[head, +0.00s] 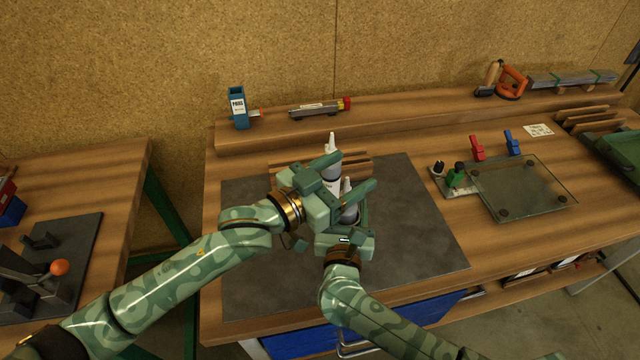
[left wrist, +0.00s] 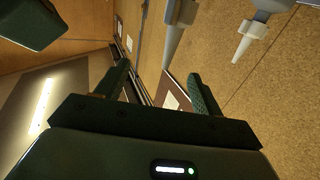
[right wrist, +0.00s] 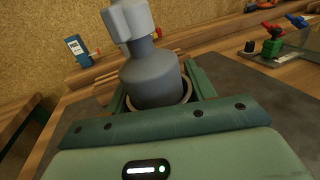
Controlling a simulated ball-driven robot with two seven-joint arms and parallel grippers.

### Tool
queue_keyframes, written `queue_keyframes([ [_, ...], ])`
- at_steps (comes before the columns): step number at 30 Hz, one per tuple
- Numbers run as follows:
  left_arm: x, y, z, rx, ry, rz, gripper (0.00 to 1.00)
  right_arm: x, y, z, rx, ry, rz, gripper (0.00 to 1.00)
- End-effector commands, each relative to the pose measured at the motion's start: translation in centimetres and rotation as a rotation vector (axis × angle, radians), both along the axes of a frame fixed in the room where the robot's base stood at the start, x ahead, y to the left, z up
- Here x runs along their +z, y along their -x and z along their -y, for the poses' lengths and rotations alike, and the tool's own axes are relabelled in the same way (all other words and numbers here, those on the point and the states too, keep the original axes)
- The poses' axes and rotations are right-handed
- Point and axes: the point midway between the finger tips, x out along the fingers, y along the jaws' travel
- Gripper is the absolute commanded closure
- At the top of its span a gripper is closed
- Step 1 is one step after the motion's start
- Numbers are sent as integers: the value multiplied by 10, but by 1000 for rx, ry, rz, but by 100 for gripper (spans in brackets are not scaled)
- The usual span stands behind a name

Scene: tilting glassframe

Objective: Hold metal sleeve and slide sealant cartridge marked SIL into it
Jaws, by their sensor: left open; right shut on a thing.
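My right gripper (head: 345,232) is shut on the metal sleeve, whose pale rim (right wrist: 188,90) shows between the fingers in the right wrist view. A grey cartridge (right wrist: 150,82) with its nozzle up stands within that rim; its depth in the sleeve is hidden. In the head view its nozzle (head: 348,187) rises just above the right gripper. A second pale cartridge (head: 332,147) stands upright behind, partly covered by the left gripper. My left gripper (head: 345,178) is open around the area beside the nozzles, with nothing between its fingers in the left wrist view (left wrist: 160,85). No SIL mark is readable.
A dark mat (head: 420,235) lies under the arms, with wooden slats (head: 290,160) behind. A blue box (head: 238,108) and a red-ended tool (head: 320,108) sit on the back shelf. A glass plate with clamps (head: 525,190) stands at right. The mat's right side is clear.

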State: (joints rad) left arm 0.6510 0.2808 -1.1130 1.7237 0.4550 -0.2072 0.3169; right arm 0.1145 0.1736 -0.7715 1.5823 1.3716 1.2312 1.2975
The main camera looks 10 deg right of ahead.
Motion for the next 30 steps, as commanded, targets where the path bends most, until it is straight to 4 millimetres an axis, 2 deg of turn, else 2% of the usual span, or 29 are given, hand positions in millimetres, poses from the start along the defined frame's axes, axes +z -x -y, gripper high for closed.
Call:
queue_keyframes([
  [3,-1,14,-28,2,-3,-1,32,0,0,0,-1,0,0,71],
  [9,-1,32,-63,2,-2,-1,32,0,0,0,0,0,0,71],
  [15,0,40,-77,1,-1,0,32,0,0,0,0,0,0,71],
  [23,0,40,-78,1,0,1,32,0,0,0,0,0,1,71],
  [24,0,40,-78,1,0,1,32,0,0,0,0,0,1,34],
  [25,0,40,-78,1,0,1,32,0,0,0,0,0,1,26],
  [26,0,40,-78,1,0,1,32,0,0,0,0,0,1,20],
  [30,0,40,-77,1,0,1,32,0,0,0,0,0,0,20],
])
